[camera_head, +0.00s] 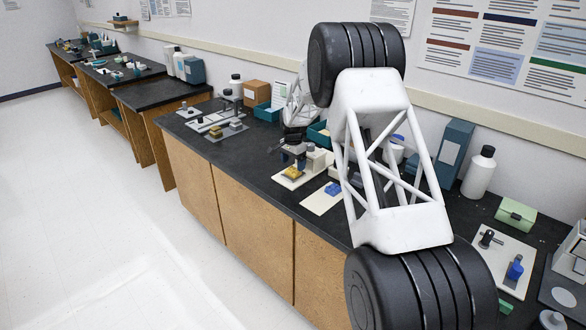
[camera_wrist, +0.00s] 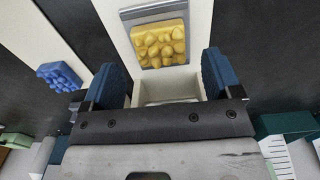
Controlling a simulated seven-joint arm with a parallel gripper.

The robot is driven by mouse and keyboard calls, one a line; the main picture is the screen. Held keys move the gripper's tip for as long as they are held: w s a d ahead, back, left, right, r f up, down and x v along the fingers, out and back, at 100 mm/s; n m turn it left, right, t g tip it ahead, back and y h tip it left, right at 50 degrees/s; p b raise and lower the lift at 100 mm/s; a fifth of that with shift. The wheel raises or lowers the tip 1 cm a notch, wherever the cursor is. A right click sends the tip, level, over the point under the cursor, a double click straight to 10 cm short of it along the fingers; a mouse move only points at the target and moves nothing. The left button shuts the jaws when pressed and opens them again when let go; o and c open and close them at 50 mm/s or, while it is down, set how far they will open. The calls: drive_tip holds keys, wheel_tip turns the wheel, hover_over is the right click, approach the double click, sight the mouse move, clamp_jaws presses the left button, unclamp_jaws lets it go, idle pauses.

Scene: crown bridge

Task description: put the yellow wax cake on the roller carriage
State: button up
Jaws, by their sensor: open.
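The yellow wax cake (camera_wrist: 160,43), a lumpy block, rests over a grey metal piece (camera_wrist: 152,12) on a pale board in the wrist view. In the head view the cake (camera_head: 293,173) sits near the front edge of the dark bench. My gripper (camera_wrist: 165,80) is open, its two blue-padded fingers apart, with the cake beyond the fingertips and roughly between their lines. A cream block (camera_wrist: 172,86) shows between the fingers. In the head view my gripper (camera_head: 291,155) is just above and behind the cake. I cannot tell for sure which thing is the roller carriage.
A blue lumpy cake (camera_wrist: 58,76) lies on a pale board to the left in the wrist view; it also shows in the head view (camera_head: 334,188). A grey plate with small blocks (camera_head: 214,137) stands farther along the bench. Bottles and boxes line the wall.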

sight(294, 171)
wheel_tip(294, 171, up, 9)
drive_tip(key=shift+f, duration=0.2)
drive_tip(key=shift+r, duration=0.1)
idle(0.9)
drive_tip(key=s+d+r+n, duration=0.1)
drive_tip(key=s+d+r, duration=0.3)
drive_tip(key=s+r, duration=0.45)
drive_tip(key=s+d+r+n+t, duration=0.1)
drive_tip(key=s+d+r+n, duration=0.3)
drive_tip(key=s, duration=0.8)
drive_tip(key=s+d+r+m, duration=0.1)
drive_tip(key=s+d+r, duration=0.2)
drive_tip(key=s+r, duration=0.6)
drive_tip(key=s+d+f+n, duration=0.1)
drive_tip(key=s, duration=1.2)
drive_tip(key=s+d+f+n+t, duration=0.1)
drive_tip(key=s+d+f+n, duration=0.1)
drive_tip(key=s, duration=1.2)
drive_tip(key=s+d+f+n, duration=0.1)
drive_tip(key=s+d, duration=0.1)
drive_tip(key=s, duration=1.1)
drive_tip(key=shift+s+d+f+n+t, duration=0.2)
drive_tip(key=shift+f+n+t, duration=0.1)
drive_tip(key=shift+n, duration=0.1)
